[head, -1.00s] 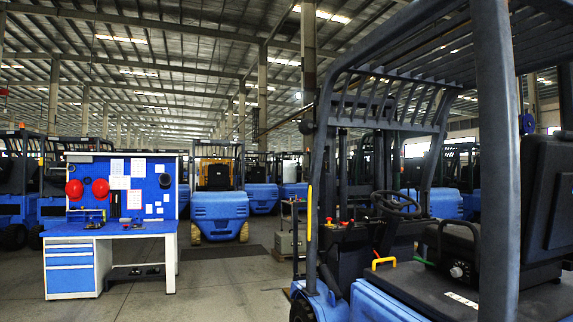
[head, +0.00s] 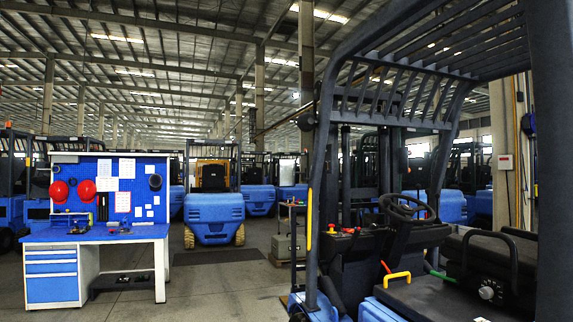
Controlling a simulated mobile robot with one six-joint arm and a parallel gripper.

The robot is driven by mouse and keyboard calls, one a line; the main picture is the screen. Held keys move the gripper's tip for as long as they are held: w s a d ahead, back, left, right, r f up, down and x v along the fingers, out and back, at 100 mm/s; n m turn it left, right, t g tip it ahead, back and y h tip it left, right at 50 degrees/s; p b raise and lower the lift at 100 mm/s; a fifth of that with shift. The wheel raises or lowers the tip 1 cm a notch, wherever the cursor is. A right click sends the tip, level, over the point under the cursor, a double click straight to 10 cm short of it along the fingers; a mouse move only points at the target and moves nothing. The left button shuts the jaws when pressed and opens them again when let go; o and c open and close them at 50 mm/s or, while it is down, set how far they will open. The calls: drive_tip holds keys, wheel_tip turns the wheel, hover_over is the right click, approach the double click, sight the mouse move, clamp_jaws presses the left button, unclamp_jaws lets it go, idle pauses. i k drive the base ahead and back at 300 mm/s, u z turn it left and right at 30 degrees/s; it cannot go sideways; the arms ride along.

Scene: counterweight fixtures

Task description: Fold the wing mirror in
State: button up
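A blue and dark grey forklift (head: 318,210) with an overhead guard stands at the right, close to me. A small dark rounded part (head: 306,122) sticks out to the left from its front pillar. It looks like the wing mirror, but it is too small to tell its face or how far it is folded. The steering wheel (head: 404,208) and the seat show inside the cab. My gripper and arm are not in view.
A blue and white workbench (head: 55,278) with a pegboard and red helmets stands at the left. A grey cart (head: 289,248) stands beside the forklift's front. More forklifts (head: 214,208) are parked behind. The floor (head: 215,290) between bench and forklift is clear.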

sight(286, 173)
drive_tip(key=u, duration=0.05)
drive_tip(key=i, duration=1.45)
drive_tip(key=z, duration=0.1)
